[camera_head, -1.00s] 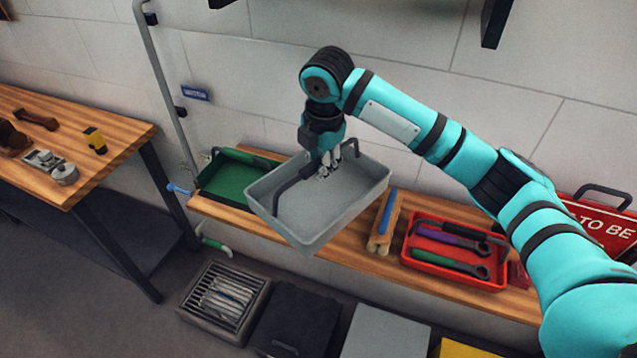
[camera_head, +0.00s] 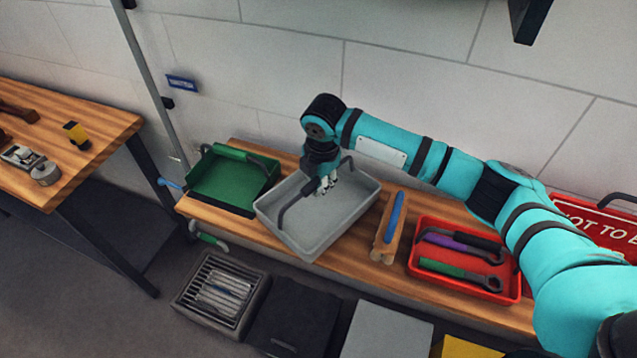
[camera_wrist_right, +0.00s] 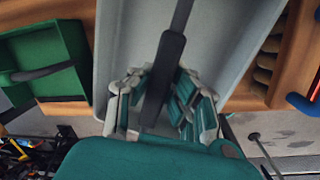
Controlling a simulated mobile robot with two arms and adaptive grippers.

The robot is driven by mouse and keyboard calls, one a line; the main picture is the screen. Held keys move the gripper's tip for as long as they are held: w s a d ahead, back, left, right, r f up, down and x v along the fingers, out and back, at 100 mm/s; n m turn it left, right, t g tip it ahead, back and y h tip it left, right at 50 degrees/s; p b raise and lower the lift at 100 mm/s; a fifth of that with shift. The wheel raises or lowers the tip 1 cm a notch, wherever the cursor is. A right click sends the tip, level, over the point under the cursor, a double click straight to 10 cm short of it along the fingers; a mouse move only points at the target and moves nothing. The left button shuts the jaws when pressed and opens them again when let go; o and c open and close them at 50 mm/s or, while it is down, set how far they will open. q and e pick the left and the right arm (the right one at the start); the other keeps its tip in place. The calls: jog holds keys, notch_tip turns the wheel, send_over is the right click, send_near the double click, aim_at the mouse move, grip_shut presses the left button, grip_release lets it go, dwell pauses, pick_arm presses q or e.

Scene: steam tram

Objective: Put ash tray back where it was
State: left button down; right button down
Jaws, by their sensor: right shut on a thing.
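The ash tray appears to be the grey rectangular tray (camera_head: 335,224) with a dark bar handle arched across it. My right gripper (camera_head: 326,186) is shut on that handle from above; the dark handle (camera_wrist_right: 165,70) also shows between the fingers (camera_wrist_right: 160,98) in the right wrist view. The tray is at the wooden bench (camera_head: 355,262), between the green tray and the wooden block. I cannot tell whether its underside touches the bench. My left gripper is not in view.
A green tray (camera_head: 205,192) stands close on the left. A wooden block with a blue strip (camera_head: 388,232) and a red tray of tools (camera_head: 425,270) are on the right. A slatted grey box (camera_head: 190,300) is on the floor. Another table (camera_head: 110,130) stands at left.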

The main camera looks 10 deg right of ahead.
jog(key=shift+s+f, duration=0.1)
jog(key=shift+f, duration=0.5)
jog(key=c, duration=1.3)
grip_release()
jog(key=shift+r, duration=0.1)
jog(key=r, duration=0.4)
jog(key=s+r+b, duration=0.1)
jog(key=r, duration=0.2)
jog(key=r+b, duration=0.1)
jog(key=r, duration=0.3)
jog(key=shift+s+r, duration=0.35)
jog(key=shift+s, duration=0.05)
jog(key=shift+f, duration=0.1)
